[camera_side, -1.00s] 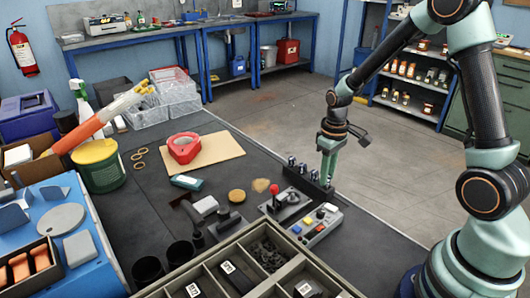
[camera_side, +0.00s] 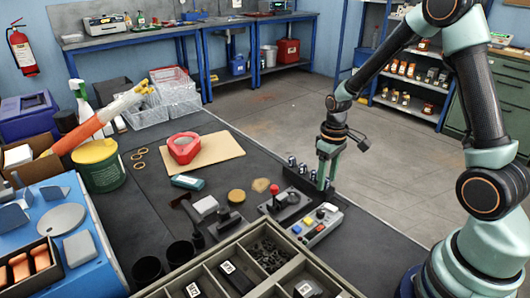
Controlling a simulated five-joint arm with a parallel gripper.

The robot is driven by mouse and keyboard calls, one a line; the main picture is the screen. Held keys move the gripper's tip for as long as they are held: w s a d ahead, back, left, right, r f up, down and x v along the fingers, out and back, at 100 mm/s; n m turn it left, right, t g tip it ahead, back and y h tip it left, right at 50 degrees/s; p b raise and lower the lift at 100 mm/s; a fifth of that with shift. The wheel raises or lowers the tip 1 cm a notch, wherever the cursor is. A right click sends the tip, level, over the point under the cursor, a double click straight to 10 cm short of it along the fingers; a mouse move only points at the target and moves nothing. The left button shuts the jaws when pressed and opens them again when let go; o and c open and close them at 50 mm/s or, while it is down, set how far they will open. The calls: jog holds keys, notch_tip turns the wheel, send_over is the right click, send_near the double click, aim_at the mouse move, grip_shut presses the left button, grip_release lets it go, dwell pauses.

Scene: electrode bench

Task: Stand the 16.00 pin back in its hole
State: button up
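A dark pin rack (camera_side: 300,181) stands near the far right edge of the bench mat. Several pins with pale tops (camera_side: 303,169) stand upright in a row in it. Their size labels are too small to read, so I cannot tell which is the 16.00 pin. My gripper (camera_side: 327,183) points straight down at the right end of the rack. Its two green fingers are apart with a gap between them. The fingertips are low, at about rack height. Whether a pin stands between them is too small to tell.
A red-knobbed joystick box (camera_side: 284,203) and a button box (camera_side: 317,226) stand just in front of the rack. A divided tray (camera_side: 215,262) fills the front. A red ring-shaped thing (camera_side: 184,148) lies on a tan board, with clear mat to its right.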

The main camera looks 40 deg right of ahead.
dwell(0.3)
notch_tip(320, 180, up, 12)
dwell(0.5)
notch_tip(320, 180, up, 5)
jog(key=shift+r, duration=0.1)
dwell(0.7)
jog(key=s+a+r+t, duration=0.3)
jog(key=s+a+t, duration=0.2)
jog(key=s+a, duration=0.3)
jog(key=shift+s+a+r+m+t, duration=0.25)
jog(key=shift+s+a+m+t, duration=0.05)
jog(key=shift+a, duration=0.45)
